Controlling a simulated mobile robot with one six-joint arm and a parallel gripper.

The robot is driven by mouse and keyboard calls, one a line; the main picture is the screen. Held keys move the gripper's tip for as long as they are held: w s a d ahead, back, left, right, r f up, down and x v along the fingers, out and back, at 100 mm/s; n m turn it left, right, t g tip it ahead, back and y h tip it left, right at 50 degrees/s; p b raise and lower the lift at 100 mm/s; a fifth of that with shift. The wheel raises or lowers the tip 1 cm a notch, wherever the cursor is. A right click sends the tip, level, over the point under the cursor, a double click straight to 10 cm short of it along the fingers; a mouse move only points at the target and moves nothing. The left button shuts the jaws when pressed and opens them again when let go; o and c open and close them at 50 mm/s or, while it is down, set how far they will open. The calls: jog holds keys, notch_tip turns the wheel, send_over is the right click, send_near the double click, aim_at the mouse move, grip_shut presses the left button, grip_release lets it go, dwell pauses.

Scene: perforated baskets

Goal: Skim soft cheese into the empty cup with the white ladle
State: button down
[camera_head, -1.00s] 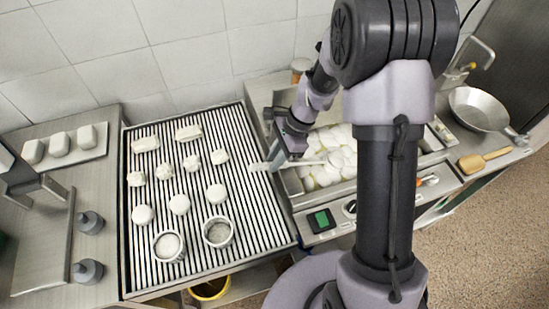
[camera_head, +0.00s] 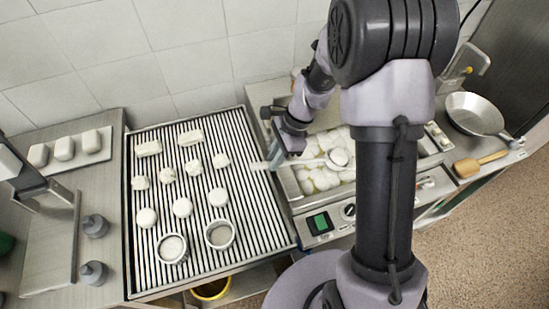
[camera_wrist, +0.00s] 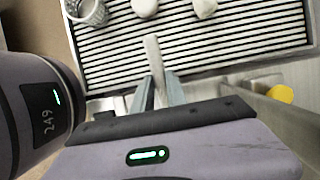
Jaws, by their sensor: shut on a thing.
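My gripper (camera_wrist: 160,95) is shut on the handle of the white ladle (camera_wrist: 153,55), which sticks out past the fingertips. In the head view the ladle's bowl (camera_head: 340,157) is over or among the white lumps of soft cheese (camera_head: 322,179) in the steel vat (camera_head: 290,184). I cannot tell whether the bowl holds cheese. Two small perforated cups stand on the ribbed tray, the left cup (camera_head: 172,249) and the right cup (camera_head: 219,234). One cup (camera_wrist: 90,10) shows at the top left of the wrist view.
The ribbed tray (camera_head: 248,252) left of the vat carries several white cheeses (camera_head: 183,208). A steel pan (camera_head: 474,112) and a wooden paddle (camera_head: 480,163) lie at right. A control panel (camera_head: 320,222) fronts the vat.

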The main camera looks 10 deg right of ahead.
notch_tip(320, 180, up, 12)
jog(key=h+p, duration=0.1)
jog(key=p, duration=1)
jog(key=shift+r+h, duration=0.2)
jog(key=shift+h, duration=0.2)
